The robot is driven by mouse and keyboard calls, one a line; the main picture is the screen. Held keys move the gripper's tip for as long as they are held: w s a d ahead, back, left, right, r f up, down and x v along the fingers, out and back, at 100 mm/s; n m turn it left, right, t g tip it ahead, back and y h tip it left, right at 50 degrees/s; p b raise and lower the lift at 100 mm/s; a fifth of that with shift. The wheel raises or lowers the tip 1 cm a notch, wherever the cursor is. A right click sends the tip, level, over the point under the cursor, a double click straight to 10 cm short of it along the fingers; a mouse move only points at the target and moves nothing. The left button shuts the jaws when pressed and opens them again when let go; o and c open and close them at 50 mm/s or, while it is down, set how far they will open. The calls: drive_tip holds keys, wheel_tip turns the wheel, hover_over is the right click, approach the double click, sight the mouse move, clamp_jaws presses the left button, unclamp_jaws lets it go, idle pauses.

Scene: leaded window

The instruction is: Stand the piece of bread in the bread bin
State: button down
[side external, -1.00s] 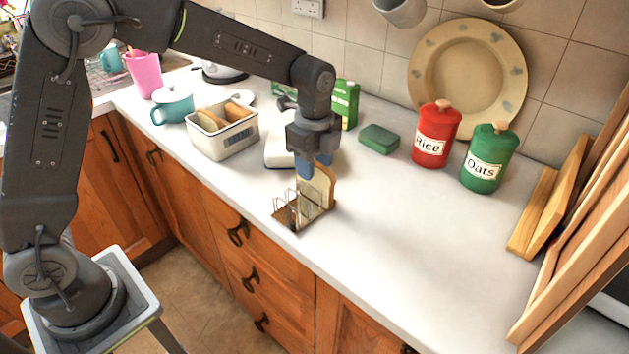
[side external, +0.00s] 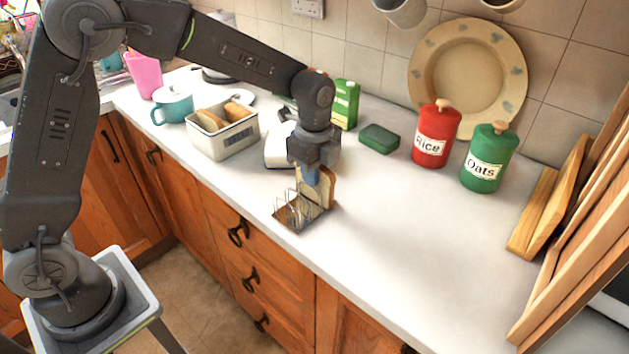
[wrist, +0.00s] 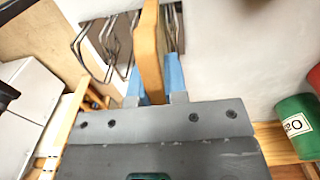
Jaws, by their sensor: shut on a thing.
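A piece of bread (side external: 327,187) stands upright at the back end of a wire toast rack (side external: 290,215) on the worktop. My gripper (side external: 312,178) is above the rack with its blue fingers down on the bread. In the wrist view the bread (wrist: 150,50) is edge-on between the two blue fingers (wrist: 155,82), with the rack's wires (wrist: 95,50) beside it.
A white appliance (side external: 280,150) stands behind my gripper. A green carton (side external: 345,104), a green box (side external: 379,138), a red Rice tin (side external: 437,135) and a green Oats tin (side external: 488,160) are farther back. The worktop at right front is clear.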

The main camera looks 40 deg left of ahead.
sight(222, 116)
drive_tip(key=shift+r, duration=0.15)
wheel_tip(222, 116, up, 8)
drive_tip(key=shift+r, duration=0.1)
drive_tip(key=shift+w+a+r, duration=0.3)
drive_tip(key=shift+a+r, duration=0.35)
drive_tip(key=shift+a, duration=0.1)
drive_tip(key=a, duration=3)
drive_tip(key=shift+w+a+f, duration=0.1)
drive_tip(key=shift+a+f, duration=0.05)
drive_tip(key=shift+f, duration=1.45)
drive_tip(key=shift+s+a+f, duration=0.1)
drive_tip(key=shift+a+f, duration=0.1)
drive_tip(key=shift+f, duration=1.45)
drive_tip(key=shift+w+a+f, duration=0.1)
drive_tip(key=shift+a+f, duration=0.05)
drive_tip(key=shift+f, duration=1.45)
drive_tip(key=shift+f, duration=0.2)
